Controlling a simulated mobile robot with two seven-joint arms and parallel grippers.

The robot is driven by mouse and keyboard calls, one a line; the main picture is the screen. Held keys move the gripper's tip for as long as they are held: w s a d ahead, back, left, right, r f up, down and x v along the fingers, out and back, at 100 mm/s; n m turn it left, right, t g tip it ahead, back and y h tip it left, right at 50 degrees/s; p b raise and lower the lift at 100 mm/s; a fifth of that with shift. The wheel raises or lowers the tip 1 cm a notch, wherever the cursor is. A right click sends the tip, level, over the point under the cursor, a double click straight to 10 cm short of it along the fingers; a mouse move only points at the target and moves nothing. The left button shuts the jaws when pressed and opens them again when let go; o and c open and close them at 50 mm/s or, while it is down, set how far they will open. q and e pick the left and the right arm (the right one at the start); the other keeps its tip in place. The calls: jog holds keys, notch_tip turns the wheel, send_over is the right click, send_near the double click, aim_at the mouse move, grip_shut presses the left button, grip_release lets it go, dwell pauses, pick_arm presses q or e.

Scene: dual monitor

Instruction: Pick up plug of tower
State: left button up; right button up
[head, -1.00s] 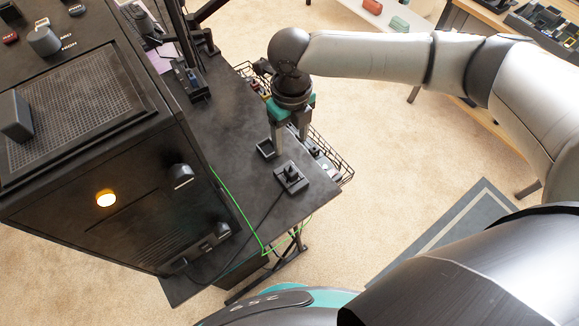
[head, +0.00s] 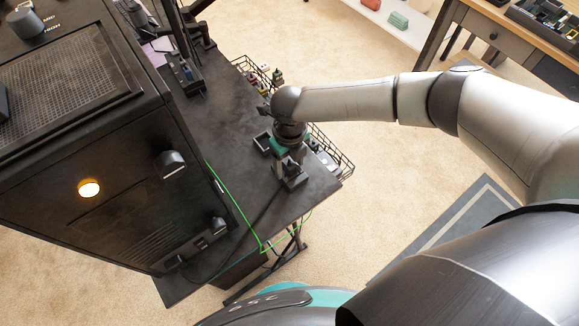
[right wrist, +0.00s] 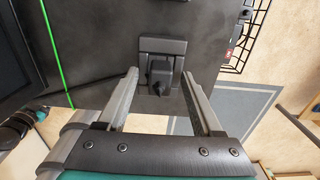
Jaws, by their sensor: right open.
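The black plug (right wrist: 160,72) stands at a square black socket base (right wrist: 162,44) on the dark desk (head: 215,125). My right gripper (right wrist: 160,84) is open, with one finger on each side of the plug and a visible gap on both sides. In the head view my right gripper (head: 291,166) is over the base (head: 296,182) and hides most of the plug. A dark cable (head: 264,207) runs from there toward the black tower (head: 125,205), which has a lit yellow button. My left gripper is not in view.
A wire basket (head: 340,164) hangs at the desk's right edge. A green line (head: 236,213) runs along the desk by the tower. The desk's front corner is clear.

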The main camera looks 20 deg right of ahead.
jog(key=shift+f, duration=0.1)
grip_shut()
dwell(0.5)
